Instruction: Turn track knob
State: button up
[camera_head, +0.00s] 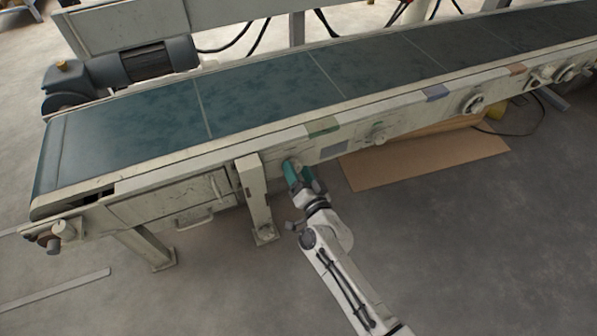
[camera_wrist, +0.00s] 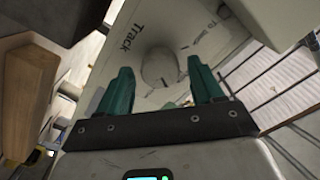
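The track knob (camera_wrist: 158,68) is a round grey knob on a pale panel, with the word "Track" printed beside it in the wrist view. My gripper (camera_wrist: 160,75) has two green fingers spread apart, one on each side of the knob in that view. The fingers are open; I cannot tell whether they touch the knob or stop short of it. In the head view my gripper (camera_head: 300,173) is at the conveyor's front side panel, just right of a support leg, and largely hides the knob there.
The conveyor (camera_head: 130,120) with its dark green belt runs across the head view. A support leg (camera_head: 257,195) stands close left of my gripper. Other knobs (camera_head: 473,103) sit farther right along the side.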

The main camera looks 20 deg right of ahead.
jog(key=s+p, duration=0.1)
jog(key=s, duration=0.9)
jog(key=shift+s, duration=0.4)
jog(key=shift+a, duration=0.1)
jog(key=s+d+r+n+g, duration=0.1)
jog(key=s+d+n+g, duration=0.3)
jog(key=s+g, duration=0.65)
jog(key=s+d+r+n+g, duration=0.1)
jog(key=s+d+n+g, duration=0.4)
jog(key=s, duration=1)
jog(key=shift+m+g, duration=0.4)
jog(key=shift+g, duration=0.35)
jog(key=r+p, duration=2.4)
jog(key=s+a+r+p, duration=0.1)
jog(key=r+p, duration=1.1)
jog(key=shift+r+p, duration=0.1)
jog(key=shift+p, duration=0.3)
